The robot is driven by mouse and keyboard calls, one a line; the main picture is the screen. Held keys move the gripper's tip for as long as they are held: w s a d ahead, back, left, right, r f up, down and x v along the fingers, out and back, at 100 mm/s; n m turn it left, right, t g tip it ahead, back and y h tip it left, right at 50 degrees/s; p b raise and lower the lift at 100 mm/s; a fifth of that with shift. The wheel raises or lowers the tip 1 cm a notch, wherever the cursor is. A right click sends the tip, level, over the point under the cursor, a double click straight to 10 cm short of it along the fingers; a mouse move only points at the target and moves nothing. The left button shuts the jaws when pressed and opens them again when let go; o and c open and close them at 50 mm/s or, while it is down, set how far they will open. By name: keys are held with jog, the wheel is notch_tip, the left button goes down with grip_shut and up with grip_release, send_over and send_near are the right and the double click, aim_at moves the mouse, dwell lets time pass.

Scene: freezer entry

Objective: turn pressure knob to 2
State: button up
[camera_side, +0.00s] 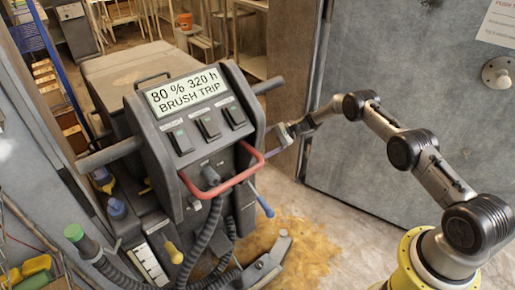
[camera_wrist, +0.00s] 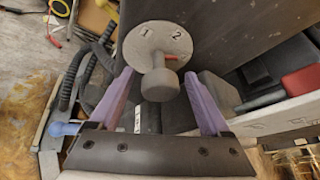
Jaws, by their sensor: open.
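The pressure knob (camera_wrist: 160,84) is a grey round knob in the wrist view, in front of a pale round dial (camera_wrist: 150,38) marked 1 and 2. A small red mark shows behind the knob, below the 2. My gripper (camera_wrist: 158,78) is open, with one purple finger on each side of the knob and visible gaps between. I cannot tell how deep the fingertips reach past it. In the side view my gripper (camera_side: 280,142) is at the right flank of the grey floor machine (camera_side: 205,130); the knob is hidden there.
The machine's display (camera_side: 187,90) reads "80 % 320 h BRUSH TRIP". A red handle (camera_side: 225,182) and dark hoses (camera_side: 205,235) are at its front. A grey bar (camera_side: 268,85) sticks out above my gripper. A grey door (camera_side: 400,100) stands behind my arm; the floor between is clear.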

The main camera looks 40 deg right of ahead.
grip_shut()
dwell(0.4)
jog(key=n+t, duration=0.1)
jog(key=n, duration=0.1)
jog(key=n+t+y, duration=0.1)
jog(key=n, duration=0.1)
jog(key=shift+t+y, duration=0.3)
jog(key=n+t+y, duration=0.1)
jog(key=n+y, duration=0.1)
jog(key=n, duration=0.3)
dwell(0.3)
jog(key=shift+n, duration=0.4)
grip_release()
